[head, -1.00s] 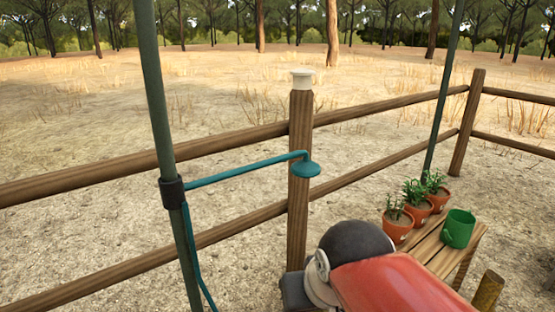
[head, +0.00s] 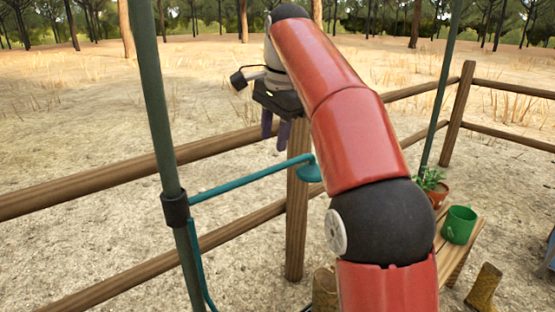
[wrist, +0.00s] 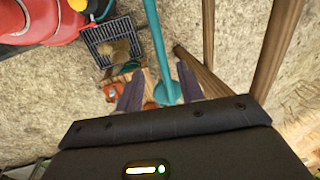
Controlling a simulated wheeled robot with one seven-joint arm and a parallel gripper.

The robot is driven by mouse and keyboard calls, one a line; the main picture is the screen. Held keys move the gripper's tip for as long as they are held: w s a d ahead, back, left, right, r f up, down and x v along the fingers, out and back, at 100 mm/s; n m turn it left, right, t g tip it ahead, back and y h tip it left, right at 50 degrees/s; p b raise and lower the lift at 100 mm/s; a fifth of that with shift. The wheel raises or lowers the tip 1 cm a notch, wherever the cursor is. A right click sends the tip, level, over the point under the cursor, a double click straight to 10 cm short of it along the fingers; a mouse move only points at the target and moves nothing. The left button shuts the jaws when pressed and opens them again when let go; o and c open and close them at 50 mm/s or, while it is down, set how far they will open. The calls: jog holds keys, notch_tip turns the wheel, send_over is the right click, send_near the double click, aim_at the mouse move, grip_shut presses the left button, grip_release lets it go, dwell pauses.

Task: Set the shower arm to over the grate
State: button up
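The teal shower arm (head: 250,181) reaches right from a dark collar (head: 175,208) on a green pole, ending in a round shower head (head: 309,172) partly hidden by my arm. My gripper (head: 275,137) points down above the shower arm near its head end, fingers apart and empty. In the wrist view, the shower arm (wrist: 157,42) runs down to the shower head (wrist: 167,93), seen between the open fingertips (wrist: 160,89). A dark barred grate (wrist: 113,42) lies on the ground left of the shower arm there. The grate is not visible in the head view.
A wooden fence (head: 90,179) with a post (head: 297,225) stands behind the shower arm. A wooden bench (head: 455,258) at right holds a green bucket (head: 459,225) and a potted plant (head: 436,190). A second green pole (head: 437,110) stands behind it.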

aim_at(270, 170)
jog(key=f, duration=0.2)
jog(key=f+b, duration=0.1)
jog(key=f, duration=0.2)
jog(key=w+a+f+b, duration=0.1)
jog(key=f, duration=0.1)
jog(key=shift+w+f, duration=0.1)
jog(key=shift+f, duration=0.2)
grip_shut()
